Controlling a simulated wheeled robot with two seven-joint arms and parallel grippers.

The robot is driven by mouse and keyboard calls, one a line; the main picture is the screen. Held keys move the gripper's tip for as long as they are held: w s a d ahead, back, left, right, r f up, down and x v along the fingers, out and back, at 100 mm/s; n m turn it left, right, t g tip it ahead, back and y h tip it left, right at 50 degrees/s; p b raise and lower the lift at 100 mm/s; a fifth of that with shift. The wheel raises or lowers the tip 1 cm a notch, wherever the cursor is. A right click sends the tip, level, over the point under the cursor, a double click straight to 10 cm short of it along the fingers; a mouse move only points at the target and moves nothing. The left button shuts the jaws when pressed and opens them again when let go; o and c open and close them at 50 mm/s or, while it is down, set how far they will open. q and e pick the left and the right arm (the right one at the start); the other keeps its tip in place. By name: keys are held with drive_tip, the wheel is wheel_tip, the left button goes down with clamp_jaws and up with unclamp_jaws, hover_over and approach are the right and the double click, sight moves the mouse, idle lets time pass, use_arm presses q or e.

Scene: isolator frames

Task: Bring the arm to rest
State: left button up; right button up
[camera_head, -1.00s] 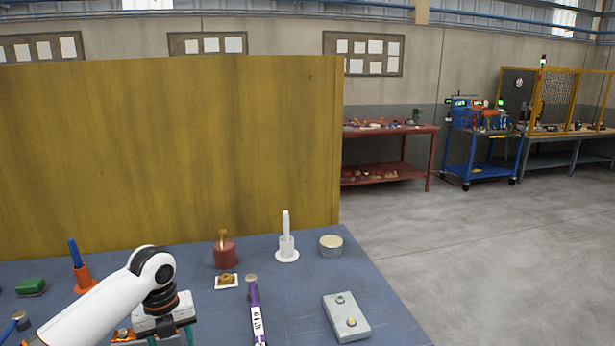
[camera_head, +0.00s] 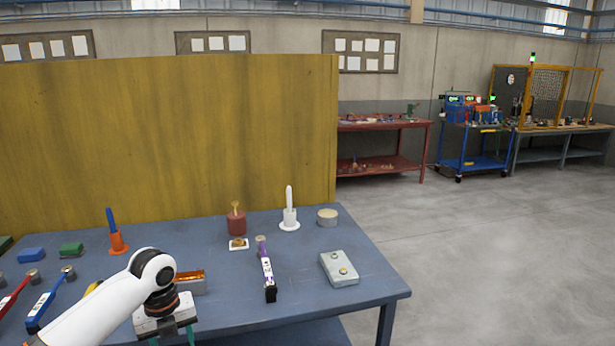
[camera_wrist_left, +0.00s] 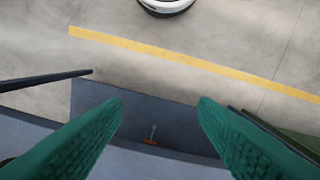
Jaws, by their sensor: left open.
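My left arm (camera_head: 100,310) comes in from the lower left of the head view, over the near part of the blue table (camera_head: 225,305). Its gripper (camera_head: 172,342) points down at the bottom edge of the picture, partly cut off. In the left wrist view its two green fingers (camera_wrist_left: 160,102) stand wide apart with nothing between them. Below them that view shows grey floor with a yellow line and a dark blue surface. My right arm and gripper are not in view.
The table carries a purple-and-black tool (camera_head: 269,280), a grey box with two buttons (camera_head: 339,268), a white holder (camera_head: 289,224), a red pot (camera_head: 236,223) and an orange holder (camera_head: 118,243). A yellow panel (camera_head: 170,140) stands behind. Floor at right is clear.

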use_arm(q)
wheel_tip(320, 180, down, 10)
drive_tip(key=w+d+f+n, duration=0.1)
drive_tip(key=w+n, duration=0.1)
drive_tip(key=n, duration=0.3)
drive_tip(key=s+f+n+t, duration=0.1)
drive_tip(key=s+f+n, duration=0.3)
drive_tip(key=f, duration=0.5)
drive_tip(key=s+f+n, duration=0.4)
drive_tip(key=f, duration=0.4)
drive_tip(key=s+f+n+t, duration=0.1)
drive_tip(key=s+f+n, duration=0.3)
drive_tip(key=f, duration=0.5)
drive_tip(key=s+d+f+n, duration=0.1)
drive_tip(key=s+f+n, duration=0.2)
drive_tip(key=s, duration=0.9)
drive_tip(key=s+d+f+n, duration=0.1)
drive_tip(key=s+f+n, duration=0.3)
drive_tip(key=s+f, duration=0.4)
drive_tip(key=s+f+n+g, duration=0.1)
drive_tip(key=s+f+n, duration=0.2)
drive_tip(key=s, duration=1.5)
wheel_tip(320, 180, down, 3)
drive_tip(key=shift+d+r+n, duration=0.1)
drive_tip(key=shift+d+n, duration=0.2)
drive_tip(key=shift+d, duration=0.1)
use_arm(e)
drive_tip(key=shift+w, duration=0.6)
use_arm(q)
drive_tip(key=shift+s, duration=0.1)
